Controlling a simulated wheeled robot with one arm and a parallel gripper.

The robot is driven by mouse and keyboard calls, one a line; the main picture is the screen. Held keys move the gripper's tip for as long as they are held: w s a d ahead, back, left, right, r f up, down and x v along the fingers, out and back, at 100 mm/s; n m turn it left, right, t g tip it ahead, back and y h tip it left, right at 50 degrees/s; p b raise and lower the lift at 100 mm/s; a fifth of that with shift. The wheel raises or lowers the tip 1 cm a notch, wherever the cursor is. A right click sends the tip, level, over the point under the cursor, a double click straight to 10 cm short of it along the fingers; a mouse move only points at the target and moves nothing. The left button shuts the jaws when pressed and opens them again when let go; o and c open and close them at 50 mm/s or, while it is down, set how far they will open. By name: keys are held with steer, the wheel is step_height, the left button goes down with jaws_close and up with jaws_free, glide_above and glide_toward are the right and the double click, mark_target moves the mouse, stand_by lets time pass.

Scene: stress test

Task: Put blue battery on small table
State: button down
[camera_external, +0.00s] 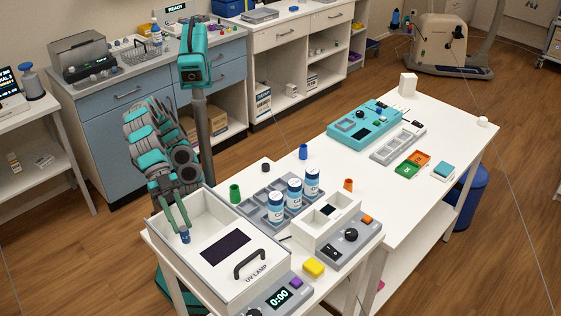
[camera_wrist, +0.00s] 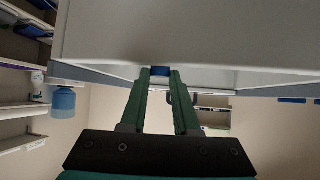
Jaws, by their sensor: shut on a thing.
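My gripper (camera_external: 182,231) reaches down at the left side of the white UV lamp box (camera_external: 214,280). It is shut on the small blue battery (camera_external: 185,238), which shows just below the fingertips, inside or just over the box's open interior. In the wrist view, the green fingers of my gripper (camera_wrist: 159,80) meet at the blue battery (camera_wrist: 160,71), with a pale box surface behind it. Whether the battery touches the box floor cannot be told. A white table (camera_external: 450,160) runs to the right; I cannot tell which table is the small one.
Blue-labelled bottles (camera_external: 294,191) stand in a grey tray. A green cup (camera_external: 235,192), another blue cylinder (camera_external: 303,151) and an orange cylinder (camera_external: 348,184) are nearby. A teal device (camera_external: 365,124) sits farther back. The box's black handle (camera_external: 250,264) sticks up.

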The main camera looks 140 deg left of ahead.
mark_target(182, 228)
steer(key=shift+f, duration=1.65)
